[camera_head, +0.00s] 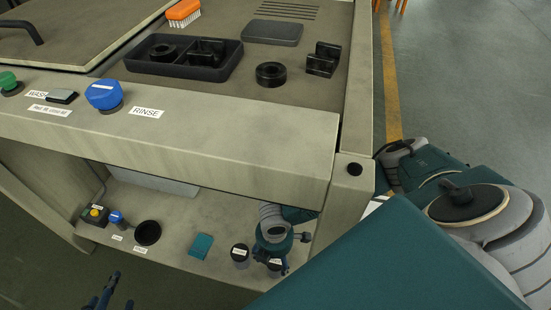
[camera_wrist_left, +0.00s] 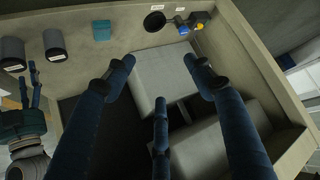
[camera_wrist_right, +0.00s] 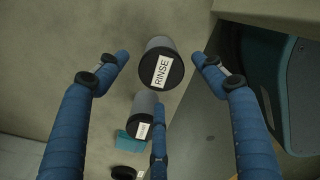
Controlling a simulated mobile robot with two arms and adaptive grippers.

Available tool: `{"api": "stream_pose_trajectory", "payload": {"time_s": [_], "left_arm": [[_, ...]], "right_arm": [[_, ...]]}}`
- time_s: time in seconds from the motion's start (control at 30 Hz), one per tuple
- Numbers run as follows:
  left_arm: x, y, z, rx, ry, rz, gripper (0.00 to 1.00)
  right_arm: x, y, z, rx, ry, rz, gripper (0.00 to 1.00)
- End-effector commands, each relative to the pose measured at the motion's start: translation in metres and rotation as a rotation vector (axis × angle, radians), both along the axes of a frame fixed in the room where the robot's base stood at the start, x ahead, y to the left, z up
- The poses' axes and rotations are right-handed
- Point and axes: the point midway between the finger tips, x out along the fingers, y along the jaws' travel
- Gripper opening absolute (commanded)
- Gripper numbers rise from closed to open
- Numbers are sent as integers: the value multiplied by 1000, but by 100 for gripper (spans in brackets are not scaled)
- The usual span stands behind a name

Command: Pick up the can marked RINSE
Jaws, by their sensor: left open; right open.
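The can marked RINSE (camera_wrist_right: 161,68) is grey with a black lid and a white label, between the fingertips of my right gripper (camera_wrist_right: 162,62); contact does not show. In the head view this can (camera_head: 275,267) stands at the right of the lower shelf, partly covered by my right gripper (camera_head: 272,252). A similar can (camera_wrist_right: 143,118) stands beside it, its label too small to read; it also shows in the head view (camera_head: 240,256). My left gripper (camera_head: 110,292) is open and empty, low in front of the shelf; its spread fingers show in the left wrist view (camera_wrist_left: 163,70).
The lower shelf (camera_head: 175,231) also holds a teal block (camera_head: 201,246), a black round cup (camera_head: 147,233) and a yellow-button box (camera_head: 95,214). The machine's thick front ledge (camera_head: 230,135) overhangs the shelf. A blue knob (camera_head: 104,95) beside another RINSE label is on the ledge.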

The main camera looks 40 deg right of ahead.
Motion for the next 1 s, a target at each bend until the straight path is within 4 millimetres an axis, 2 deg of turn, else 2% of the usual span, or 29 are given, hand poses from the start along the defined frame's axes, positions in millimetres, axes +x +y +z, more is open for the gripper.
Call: {"api": "stream_pose_trajectory", "payload": {"time_s": [0.17, 0.27, 0.6, 0.8, 1.0], "left_arm": [[10, -4, 8, -12, -53, -4, 54], [23, -9, 20, -28, -126, -10, 54], [62, -27, 81, -99, -426, -30, 54], [73, -35, 117, -138, -583, -40, 54], [76, -38, 135, -154, -652, -44, 54]], "right_arm": [[-1, 0, -6, -1, 1, 1, 68], [-1, 0, -12, -1, 1, 0, 68], [-3, -1, -35, -1, 0, 0, 68], [-3, -1, -48, 0, 0, 0, 68], [-3, -1, -53, -1, 0, 0, 68]]}}
